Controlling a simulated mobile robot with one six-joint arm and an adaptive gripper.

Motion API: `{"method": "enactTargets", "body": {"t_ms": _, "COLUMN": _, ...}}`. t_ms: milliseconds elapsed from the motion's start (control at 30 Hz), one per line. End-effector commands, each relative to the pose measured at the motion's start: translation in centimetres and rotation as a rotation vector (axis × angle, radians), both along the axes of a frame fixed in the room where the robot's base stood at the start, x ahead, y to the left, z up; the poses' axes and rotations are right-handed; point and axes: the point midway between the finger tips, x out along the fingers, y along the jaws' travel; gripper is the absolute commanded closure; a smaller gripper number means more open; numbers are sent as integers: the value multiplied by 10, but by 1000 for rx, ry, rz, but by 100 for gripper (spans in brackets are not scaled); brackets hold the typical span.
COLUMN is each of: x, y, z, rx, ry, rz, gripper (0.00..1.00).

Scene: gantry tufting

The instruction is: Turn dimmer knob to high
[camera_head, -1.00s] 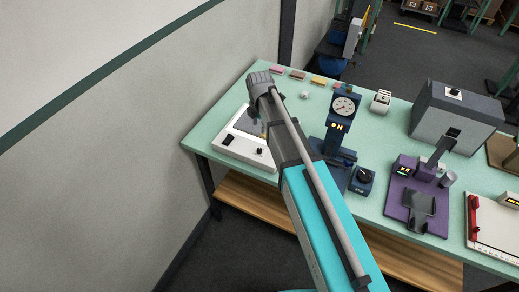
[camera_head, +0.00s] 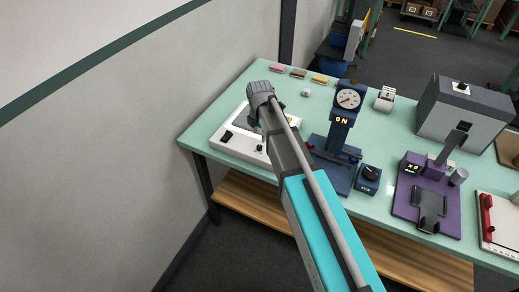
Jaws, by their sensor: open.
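A small blue box with a larger round black knob (camera_head: 370,173) stands right of my arm. No readable label shows which knob is the dimmer, and neither setting can be read. My arm reaches over the bench, its grey end above the white box.
A dark blue press with a dial and "ON" display (camera_head: 347,101) stands close right of my arm. A purple stand (camera_head: 427,205) and a grey box machine (camera_head: 464,112) are further right. Small colored blocks (camera_head: 299,74) lie at the back. A wall borders the left.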

Motion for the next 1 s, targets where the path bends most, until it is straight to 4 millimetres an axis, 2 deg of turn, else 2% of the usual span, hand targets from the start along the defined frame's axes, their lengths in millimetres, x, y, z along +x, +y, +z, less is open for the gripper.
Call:
{"method": "enactTargets", "body": {"t_ms": 33, "x": 0, "y": 0, "z": -8, "rx": 0, "ry": 0, "rz": 0, "gripper": 35}}
{"method": "enactTargets", "body": {"t_ms": 600, "x": 0, "y": 0, "z": -51, "rx": 0, "ry": 0, "rz": 0, "gripper": 35}}
{"method": "enactTargets", "body": {"t_ms": 1000, "x": 0, "y": 0, "z": -63, "rx": 0, "ry": 0, "rz": 0, "gripper": 35}}
